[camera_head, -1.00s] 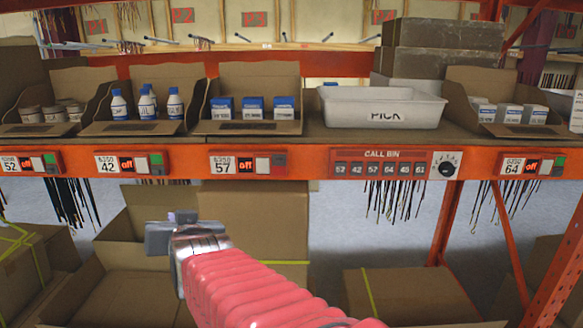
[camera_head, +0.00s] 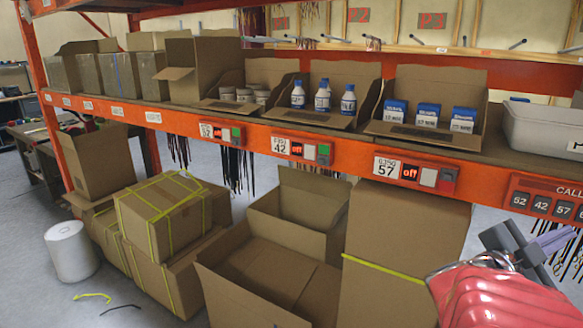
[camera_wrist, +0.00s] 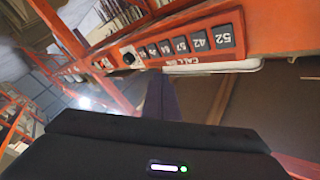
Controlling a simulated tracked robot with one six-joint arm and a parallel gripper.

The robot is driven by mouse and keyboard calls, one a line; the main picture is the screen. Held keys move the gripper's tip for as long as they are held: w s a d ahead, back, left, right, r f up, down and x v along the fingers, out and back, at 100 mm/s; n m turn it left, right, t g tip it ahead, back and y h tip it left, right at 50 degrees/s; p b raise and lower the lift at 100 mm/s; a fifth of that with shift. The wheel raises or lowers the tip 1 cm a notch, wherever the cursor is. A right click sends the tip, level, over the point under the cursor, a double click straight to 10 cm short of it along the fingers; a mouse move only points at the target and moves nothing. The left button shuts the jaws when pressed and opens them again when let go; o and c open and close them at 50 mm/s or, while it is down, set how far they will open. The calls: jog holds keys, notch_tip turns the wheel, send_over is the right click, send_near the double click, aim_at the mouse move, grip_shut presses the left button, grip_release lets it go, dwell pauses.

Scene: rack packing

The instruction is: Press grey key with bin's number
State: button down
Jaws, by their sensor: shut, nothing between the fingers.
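The CALL BIN panel (camera_head: 548,187) is at the right edge of the head view, cut off there. Its grey keys 52 (camera_head: 520,200), 42 (camera_head: 541,204) and 57 (camera_head: 563,209) show. In the wrist view the panel is upside down, with key 52 (camera_wrist: 223,36), key 42 (camera_wrist: 199,40), key 57 (camera_wrist: 181,45) and a black-and-white knob (camera_wrist: 129,58). My gripper (camera_head: 560,238) is shut and empty, below the panel in the head view. Its fingers (camera_wrist: 160,90) point toward the panel in the wrist view. I see no contact with a key.
Shelf modules 52 (camera_head: 222,133), 42 (camera_head: 302,150) and 57 (camera_head: 415,172) read "off". Above them are bins of jars (camera_head: 245,96), bottles (camera_head: 322,98) and blue-white boxes (camera_head: 428,115). A white tote (camera_head: 535,124) stands at right. Cartons (camera_head: 165,215) fill the floor below.

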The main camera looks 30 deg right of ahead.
aim_at(563, 210)
jog(key=shift+s+f+m+g, duration=0.2)
jog(key=shift+s+m+g, duration=0.45)
jog(key=shift+s, duration=0.65)
jog(key=shift+w+d, duration=0.1)
jog(key=w+d, duration=0.1)
jog(key=d, duration=0.1)
jog(key=w+d, duration=0.2)
jog(key=d, duration=0.1)
jog(key=w+d, duration=0.1)
jog(key=d, duration=0.1)
jog(key=shift+w+d, duration=0.2)
jog(key=shift+w, duration=0.05)
dwell(1.2)
jog(key=shift+w+d, duration=0.3)
jog(key=shift+d, duration=0.05)
